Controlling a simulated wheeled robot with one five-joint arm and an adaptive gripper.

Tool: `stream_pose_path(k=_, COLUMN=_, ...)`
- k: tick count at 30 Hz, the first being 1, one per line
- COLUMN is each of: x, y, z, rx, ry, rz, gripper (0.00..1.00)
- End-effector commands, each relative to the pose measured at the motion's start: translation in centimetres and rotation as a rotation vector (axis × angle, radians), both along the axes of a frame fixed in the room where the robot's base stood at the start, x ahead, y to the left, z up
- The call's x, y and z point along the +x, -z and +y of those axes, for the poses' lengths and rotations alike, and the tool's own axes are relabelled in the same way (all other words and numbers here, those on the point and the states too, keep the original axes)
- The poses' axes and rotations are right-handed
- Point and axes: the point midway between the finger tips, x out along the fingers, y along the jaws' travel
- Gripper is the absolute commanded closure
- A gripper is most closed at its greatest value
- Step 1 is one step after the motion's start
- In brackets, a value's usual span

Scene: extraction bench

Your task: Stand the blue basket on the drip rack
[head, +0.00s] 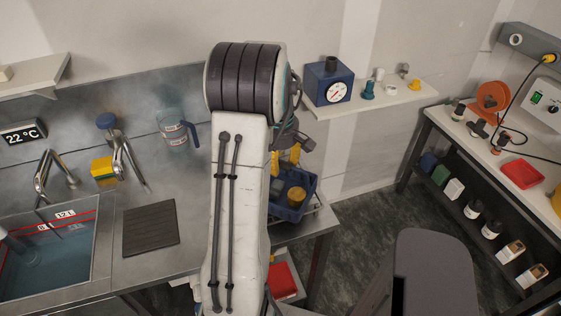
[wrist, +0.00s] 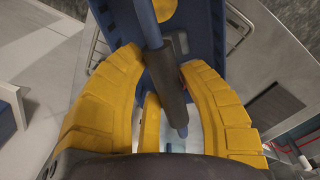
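The blue basket (head: 287,212) is at the right end of the steel bench in the head view, partly behind my arm. A brass-coloured round piece (head: 296,197) sits in it. In the wrist view the basket (wrist: 207,35) is at the top, with its blue bar and dark grip (wrist: 166,82) running between my fingers. My gripper (head: 288,157) has yellow fingers, which close around this grip in the wrist view (wrist: 162,68). The drip rack (head: 313,207), a wire frame, shows beside and below the basket. I cannot tell whether the basket touches it.
A sink (head: 45,255) with water and a dark ribbed mat (head: 150,229) are to the left. A clear jug (head: 177,130) stands near the back wall. A shelf (head: 375,104) with a blue gauge box is behind. A red bin (head: 283,279) is below the bench end.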

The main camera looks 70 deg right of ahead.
Motion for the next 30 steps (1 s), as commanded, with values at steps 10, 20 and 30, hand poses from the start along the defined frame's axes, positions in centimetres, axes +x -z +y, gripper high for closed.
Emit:
stream_pose_path(k=10, x=0.0, y=-0.1, z=0.0, rx=-0.001, ry=0.0, rz=0.0, gripper=0.48)
stream_pose_path(k=20, x=0.0, y=-1.9, z=-0.1, rx=-0.005, ry=0.0, rz=-0.001, gripper=0.48)
stream_pose_path(k=30, x=0.0, y=-7.7, z=0.2, rx=-0.005, ry=0.0, rz=0.0, gripper=0.48)
